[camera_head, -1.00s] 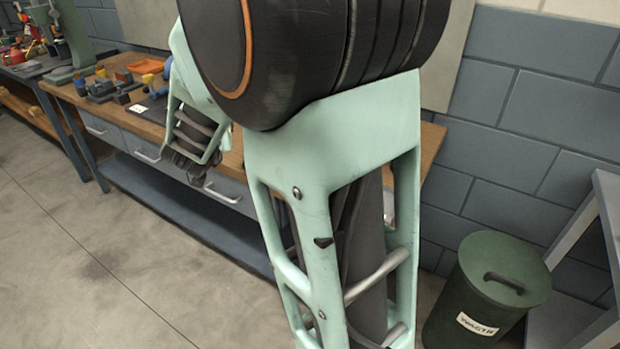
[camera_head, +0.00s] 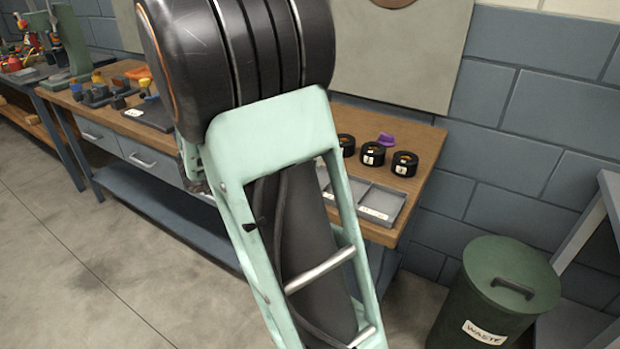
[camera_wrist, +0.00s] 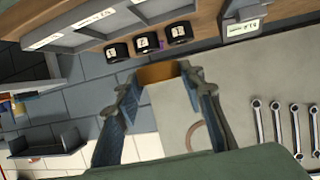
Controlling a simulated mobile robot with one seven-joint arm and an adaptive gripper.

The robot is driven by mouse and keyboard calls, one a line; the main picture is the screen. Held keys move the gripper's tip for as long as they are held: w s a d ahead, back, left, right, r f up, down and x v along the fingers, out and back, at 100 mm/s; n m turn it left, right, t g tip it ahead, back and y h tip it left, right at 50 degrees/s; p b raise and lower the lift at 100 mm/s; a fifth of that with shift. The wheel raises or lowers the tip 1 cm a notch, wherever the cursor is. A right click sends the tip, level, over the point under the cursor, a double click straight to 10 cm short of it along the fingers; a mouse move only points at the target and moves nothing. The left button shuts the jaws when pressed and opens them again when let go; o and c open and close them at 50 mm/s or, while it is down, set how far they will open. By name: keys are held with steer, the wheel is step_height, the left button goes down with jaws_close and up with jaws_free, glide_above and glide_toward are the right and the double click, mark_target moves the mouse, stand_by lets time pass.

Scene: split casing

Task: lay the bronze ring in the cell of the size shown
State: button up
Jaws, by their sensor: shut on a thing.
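In the wrist view my gripper (camera_wrist: 160,80) is shut on the bronze ring (camera_wrist: 157,73), which shows as a brown band between the fingertips. The ring is held up, apart from the bench. In the head view my arm hides the gripper and ring. A grey tray with labelled cells (camera_head: 402,212) lies at the bench's right front, partly behind my arm; it also shows at the wrist view's upper left (camera_wrist: 97,17). The label writing is too small to read. A wall panel (camera_head: 440,60) bears a brown round shape (camera_head: 398,2), cut off at the top.
Three black cylinders (camera_head: 404,164) with white labels stand behind the tray, near a purple piece (camera_head: 386,139). Blue and orange parts (camera_head: 100,92) crowd the bench's left. A green waste bin (camera_head: 495,290) stands right of the bench. Several wrenches (camera_wrist: 277,120) show at the wrist view's right.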

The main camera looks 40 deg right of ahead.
steer(key=w+d+f, duration=0.1)
steer(key=d+f, duration=0.1)
steer(key=w+d+f+b, duration=0.1)
steer(key=w+d+f, duration=0.1)
steer(key=w+d+f+b, duration=0.1)
steer(key=d+f, duration=0.1)
steer(key=shift+w+f, duration=0.3)
steer(key=shift+f, duration=0.05)
steer(key=shift+w+d+f+b, duration=0.1)
steer(key=shift+f+b, duration=0.35)
steer(key=shift+f, duration=0.45)
steer(key=shift+w+d+f+b, duration=0.1)
steer(key=shift+f+b, duration=0.3)
steer(key=shift+f, duration=0.45)
steer(key=shift+f, duration=0.2)
steer(key=o, duration=1)
steer(key=shift+s, duration=0.1)
steer(key=shift+r, duration=0.15)
steer(key=p+v, duration=0.2)
steer(key=v, duration=1)
